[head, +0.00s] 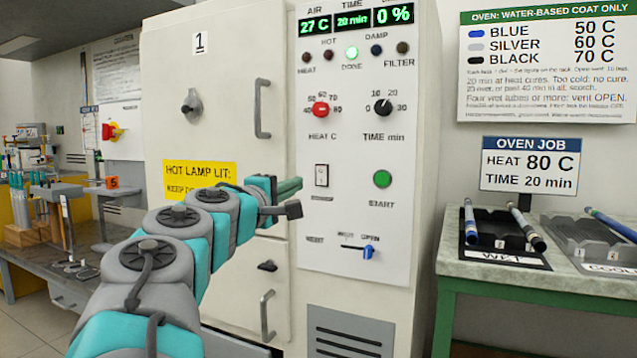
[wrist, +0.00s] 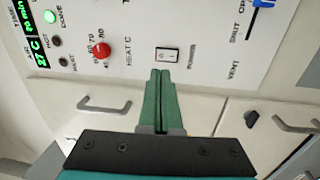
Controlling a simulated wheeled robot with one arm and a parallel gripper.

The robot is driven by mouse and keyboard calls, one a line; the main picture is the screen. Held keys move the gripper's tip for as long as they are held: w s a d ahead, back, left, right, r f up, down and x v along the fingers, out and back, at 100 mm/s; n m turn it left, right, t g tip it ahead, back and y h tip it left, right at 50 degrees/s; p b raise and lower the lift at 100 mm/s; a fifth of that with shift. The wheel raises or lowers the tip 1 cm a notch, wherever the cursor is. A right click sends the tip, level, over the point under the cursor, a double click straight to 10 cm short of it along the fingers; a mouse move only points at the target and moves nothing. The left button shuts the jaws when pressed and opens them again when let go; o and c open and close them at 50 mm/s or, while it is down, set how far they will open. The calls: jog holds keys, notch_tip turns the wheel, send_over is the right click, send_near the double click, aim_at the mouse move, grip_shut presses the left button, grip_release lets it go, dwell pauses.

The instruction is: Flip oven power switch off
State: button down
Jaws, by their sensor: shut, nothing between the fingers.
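The oven power switch (head: 321,176) is a small white rocker in a dark frame on the white control panel, below the red HEAT C knob. It also shows in the wrist view (wrist: 168,55), just beyond my fingertips. My gripper (head: 295,187) is shut and empty, with its green fingers pointing at the panel just left of the switch in the head view. In the wrist view the closed fingertips (wrist: 161,74) sit right below the switch; I cannot tell whether they touch the panel. Which way the rocker is tipped is too small to tell.
The panel also holds the red heat knob (head: 320,109), black time knob (head: 382,107), green START button (head: 382,179) and blue vent slider (head: 368,252). The DONE lamp (head: 351,53) is lit green. Oven door handles (head: 262,108) stick out at left. A table (head: 450,268) with rod trays stands right.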

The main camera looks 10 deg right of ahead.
aim_at(320, 170)
jog(key=shift+w+a+f+n, duration=0.15)
jog(key=shift+a+f, duration=0.1)
jog(key=shift+a, duration=0.2)
jog(key=shift+w+a+f+n, duration=0.15)
jog(key=shift+a+f, duration=0.1)
jog(key=shift+a, duration=0.2)
jog(key=shift+d, duration=0.1)
jog(key=x, duration=1.2)
jog(key=shift+w+d+r+p, duration=0.1)
jog(key=shift+w+r+p, duration=0.1)
jog(key=shift+w+p, duration=0.15)
jog(key=shift+w+d+r, duration=0.15)
jog(key=shift+w+d, duration=0.15)
jog(key=shift+w, duration=0.1)
